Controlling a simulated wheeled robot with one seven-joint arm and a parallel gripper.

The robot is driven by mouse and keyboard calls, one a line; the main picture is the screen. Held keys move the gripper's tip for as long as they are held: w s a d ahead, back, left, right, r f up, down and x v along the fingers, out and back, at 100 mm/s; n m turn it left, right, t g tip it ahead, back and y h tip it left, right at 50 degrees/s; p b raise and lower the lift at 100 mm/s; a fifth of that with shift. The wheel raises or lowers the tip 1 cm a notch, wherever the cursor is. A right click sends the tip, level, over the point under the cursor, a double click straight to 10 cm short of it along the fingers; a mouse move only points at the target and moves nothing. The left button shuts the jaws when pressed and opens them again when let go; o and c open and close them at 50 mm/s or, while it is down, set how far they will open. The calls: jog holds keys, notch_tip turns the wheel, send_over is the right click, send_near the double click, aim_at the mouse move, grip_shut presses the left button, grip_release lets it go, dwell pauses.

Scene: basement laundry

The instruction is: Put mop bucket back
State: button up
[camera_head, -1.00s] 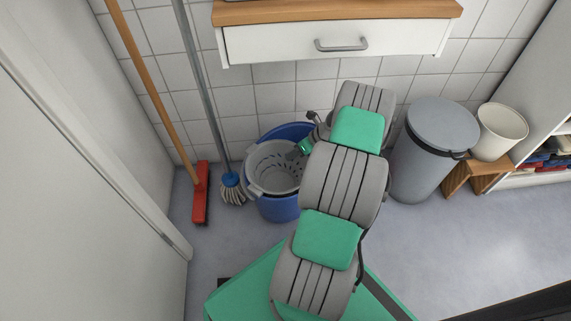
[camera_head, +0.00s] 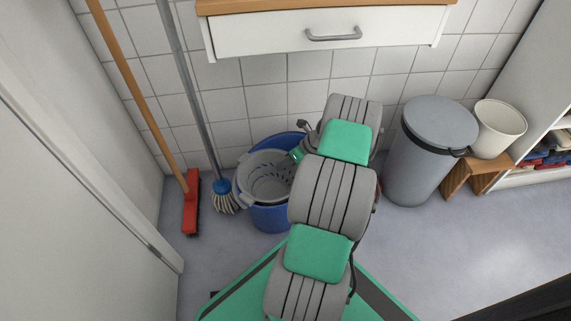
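The blue mop bucket (camera_head: 270,217) stands on the floor against the tiled wall, under the drawer. A grey perforated wringer basket (camera_head: 262,183) sits in its top. My arm reaches over the bucket's right side. Part of my gripper (camera_head: 298,152) shows at the bucket's right rim, mostly hidden behind my arm. The fingertips are not clear, so I cannot tell whether it is open or holds the rim. The bucket looks upright.
A mop (camera_head: 223,195) and a red broom (camera_head: 191,205) lean on the wall left of the bucket. A grey lidded bin (camera_head: 415,160) stands to the right, beside a white pail (camera_head: 498,128) on a wooden stool (camera_head: 478,172). A drawer (camera_head: 330,36) overhangs the bucket.

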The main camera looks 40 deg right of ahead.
jog(key=shift+o, duration=0.6)
jog(key=shift+r, duration=0.1)
jog(key=p+v, duration=0.6)
jog(key=v, duration=0.6)
